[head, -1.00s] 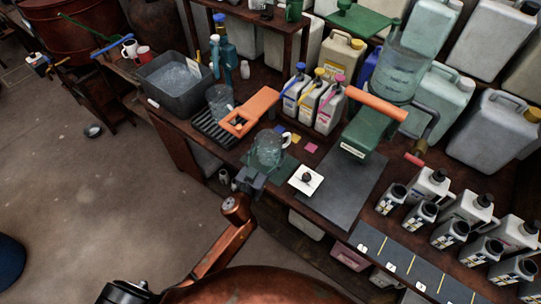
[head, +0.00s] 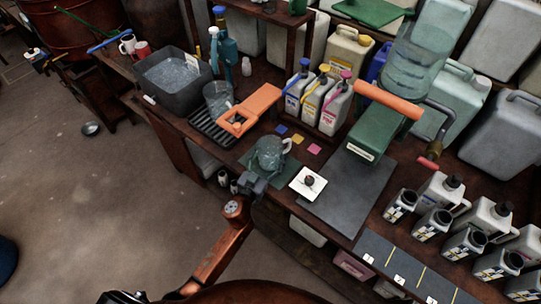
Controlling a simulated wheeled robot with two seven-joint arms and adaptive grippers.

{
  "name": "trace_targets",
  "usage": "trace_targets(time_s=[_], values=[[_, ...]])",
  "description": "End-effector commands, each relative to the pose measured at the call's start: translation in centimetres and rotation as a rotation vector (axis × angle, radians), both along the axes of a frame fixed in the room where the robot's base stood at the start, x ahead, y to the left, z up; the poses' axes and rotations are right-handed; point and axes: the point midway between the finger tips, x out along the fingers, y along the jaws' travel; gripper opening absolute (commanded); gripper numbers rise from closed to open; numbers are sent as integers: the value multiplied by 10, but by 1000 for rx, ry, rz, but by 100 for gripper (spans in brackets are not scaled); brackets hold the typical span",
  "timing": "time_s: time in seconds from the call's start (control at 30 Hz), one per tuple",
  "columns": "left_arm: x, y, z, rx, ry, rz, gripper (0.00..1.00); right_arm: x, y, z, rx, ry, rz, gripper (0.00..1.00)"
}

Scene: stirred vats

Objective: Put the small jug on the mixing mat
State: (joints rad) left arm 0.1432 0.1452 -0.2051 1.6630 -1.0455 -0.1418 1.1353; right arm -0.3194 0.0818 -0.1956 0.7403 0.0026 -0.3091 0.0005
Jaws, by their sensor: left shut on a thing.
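The small jug (head: 269,153), clear glass with a handle on its right side, is at the front edge of the bench, over a dark green mat (head: 291,163). My left gripper (head: 257,180) is at its near side and shut on it. The jug looks upright. Its base is partly hidden by the gripper, so I cannot tell whether it touches the mat. A larger dark grey mat (head: 345,205) lies to the right. My right gripper is not in view.
A white card with a dark knob (head: 308,182) lies close right of the jug. Coloured squares (head: 298,139) lie behind it. A second glass jug (head: 217,98) stands on a black rack (head: 213,133) near an orange piece (head: 250,108). A green dispenser (head: 376,135) stands right.

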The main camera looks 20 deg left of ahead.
Motion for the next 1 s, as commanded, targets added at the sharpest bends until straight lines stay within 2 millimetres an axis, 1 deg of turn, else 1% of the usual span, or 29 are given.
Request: trace_targets(time_s=[0.3, 0.33, 0.57, 0.93, 0.97, 1.0], values=[[0, 0, -3, 1, 0, 0, 37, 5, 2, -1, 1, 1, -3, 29], [0, 0, -3, 1, 0, 1, 66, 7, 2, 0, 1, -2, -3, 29], [0, 0, -3, 1, 0, 0, 82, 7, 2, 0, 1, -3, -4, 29], [0, 0, 0, 1, 0, 0, 82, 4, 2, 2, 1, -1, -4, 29], [0, 0, 1, 1, 0, 0, 82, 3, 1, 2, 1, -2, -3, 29], [-4, 1, 1, -1, 1, 1, 82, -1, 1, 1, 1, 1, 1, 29]])
